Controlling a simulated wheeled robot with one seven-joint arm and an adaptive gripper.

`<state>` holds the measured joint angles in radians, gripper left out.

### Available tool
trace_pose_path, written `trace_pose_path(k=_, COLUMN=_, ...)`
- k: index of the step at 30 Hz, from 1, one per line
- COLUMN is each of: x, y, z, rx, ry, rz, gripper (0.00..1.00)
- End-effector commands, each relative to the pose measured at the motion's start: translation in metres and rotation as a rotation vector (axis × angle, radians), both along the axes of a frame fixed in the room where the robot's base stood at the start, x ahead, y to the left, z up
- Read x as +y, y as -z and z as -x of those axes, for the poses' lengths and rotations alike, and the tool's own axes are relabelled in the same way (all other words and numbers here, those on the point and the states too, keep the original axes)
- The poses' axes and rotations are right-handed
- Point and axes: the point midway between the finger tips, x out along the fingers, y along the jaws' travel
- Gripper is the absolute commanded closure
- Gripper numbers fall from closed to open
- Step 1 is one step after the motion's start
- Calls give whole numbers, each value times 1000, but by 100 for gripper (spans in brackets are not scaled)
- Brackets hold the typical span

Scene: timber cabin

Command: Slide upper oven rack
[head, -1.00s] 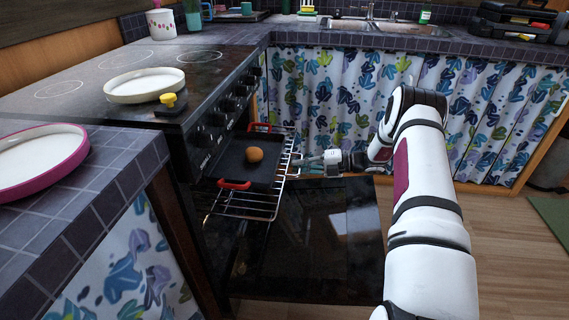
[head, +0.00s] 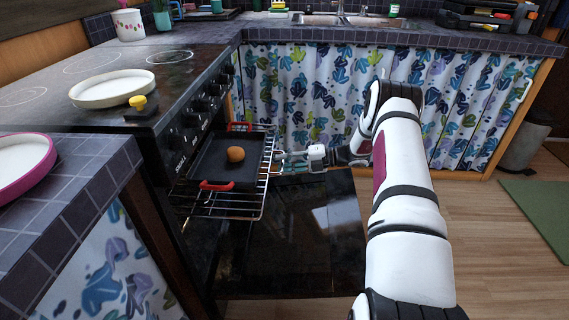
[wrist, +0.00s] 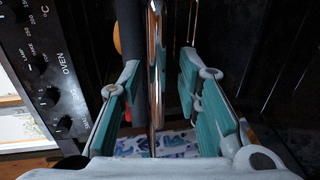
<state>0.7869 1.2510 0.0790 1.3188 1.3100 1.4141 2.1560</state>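The upper oven rack (head: 258,196) is a wire shelf sticking out of the black oven, above the lowered oven door (head: 310,240). A dark tray (head: 212,178) with red handles sits on it, holding a round orange-brown item (head: 236,154). My gripper (head: 281,157) is at the rack's outer edge, on its right side. In the wrist view, the teal-padded fingers (wrist: 158,75) stand apart on either side of a shiny rack bar (wrist: 156,60). Gaps show between the bar and both fingers. The oven interior is mostly hidden.
A white dish (head: 112,88) and a yellow-topped item (head: 138,104) are on the stovetop. A pink-rimmed plate (head: 22,170) is on the left counter. A frog-patterned curtain (head: 310,95) hangs behind the arm.

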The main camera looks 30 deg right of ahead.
Motion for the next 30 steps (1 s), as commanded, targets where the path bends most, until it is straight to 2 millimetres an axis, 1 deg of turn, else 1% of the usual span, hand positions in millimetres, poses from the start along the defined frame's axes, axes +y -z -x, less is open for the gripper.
trace_pose_path(k=4, x=-4, y=-1, z=2, rx=-1, ry=1, rz=-1, gripper=69)
trace_pose_path(k=7, x=-13, y=-4, z=9, rx=-1, ry=1, rz=1, gripper=69)
trace_pose_path(k=15, x=-57, y=-14, z=40, rx=-1, ry=4, rz=1, gripper=69)
trace_pose_path(k=21, x=-83, y=-20, z=60, rx=0, ry=2, rz=1, gripper=69)
trace_pose_path(k=25, x=-93, y=-22, z=67, rx=0, ry=2, rz=0, gripper=69)
trace_pose_path(k=30, x=-96, y=-23, z=70, rx=0, ry=1, rz=0, gripper=69)
